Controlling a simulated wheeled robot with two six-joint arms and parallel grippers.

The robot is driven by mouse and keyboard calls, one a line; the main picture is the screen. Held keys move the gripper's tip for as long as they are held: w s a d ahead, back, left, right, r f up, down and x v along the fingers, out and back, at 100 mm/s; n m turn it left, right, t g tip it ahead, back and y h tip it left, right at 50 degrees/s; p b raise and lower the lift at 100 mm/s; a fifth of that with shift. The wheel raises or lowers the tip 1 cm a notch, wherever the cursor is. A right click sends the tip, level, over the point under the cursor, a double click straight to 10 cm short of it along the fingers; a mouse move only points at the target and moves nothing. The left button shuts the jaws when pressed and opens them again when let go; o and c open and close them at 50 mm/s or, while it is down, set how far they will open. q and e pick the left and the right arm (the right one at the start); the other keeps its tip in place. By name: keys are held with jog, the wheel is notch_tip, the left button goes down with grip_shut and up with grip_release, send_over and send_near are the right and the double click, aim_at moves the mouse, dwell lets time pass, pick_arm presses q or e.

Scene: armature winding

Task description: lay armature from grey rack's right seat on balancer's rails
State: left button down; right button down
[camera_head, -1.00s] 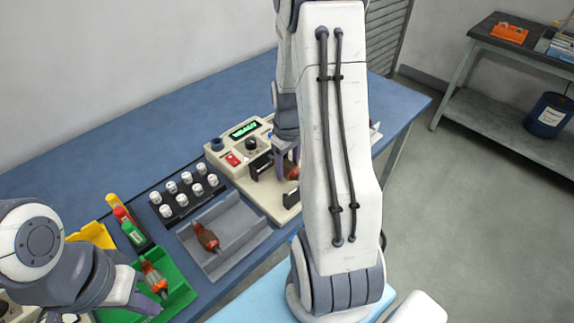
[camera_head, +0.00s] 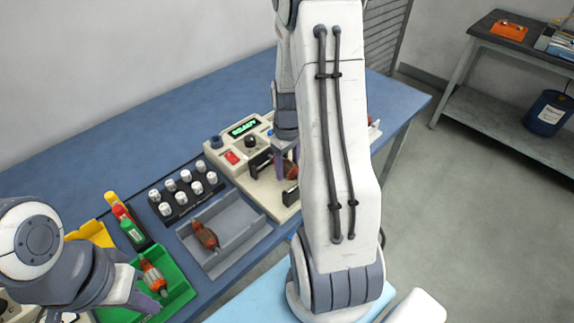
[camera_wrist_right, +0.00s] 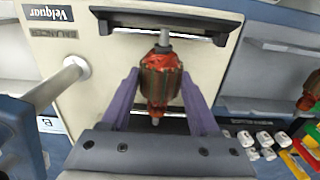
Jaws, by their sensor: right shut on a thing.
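My right gripper (camera_wrist_right: 162,100) is shut on an armature (camera_wrist_right: 160,82) with a dark core and orange windings. It holds it at the balancer (camera_wrist_right: 100,65). In the wrist view one shaft end overlaps a black rail (camera_wrist_right: 120,20); I cannot tell if it rests on it. In the head view my right gripper (camera_head: 286,160) is partly behind my right arm, beside the balancer's black rails (camera_head: 290,194). The grey rack (camera_head: 238,222) has one armature (camera_head: 205,235) in its left seat, and its right seat is empty. My left gripper (camera_head: 150,300) is at the lower left, its jaws unclear.
A green bin (camera_head: 182,293) with another armature (camera_head: 152,275) stands at the lower left, near my left gripper. A black holder with several white-capped pieces (camera_head: 184,176) stands behind the grey rack. The blue bench (camera_head: 120,140) is clear along the wall.

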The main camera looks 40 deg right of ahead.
jog(key=shift+f, duration=0.2)
dwell(0.3)
jog(key=shift+c, duration=0.3)
grip_release()
notch_tip(320, 180, up, 10)
jog(key=shift+r, duration=0.25)
dwell(0.6)
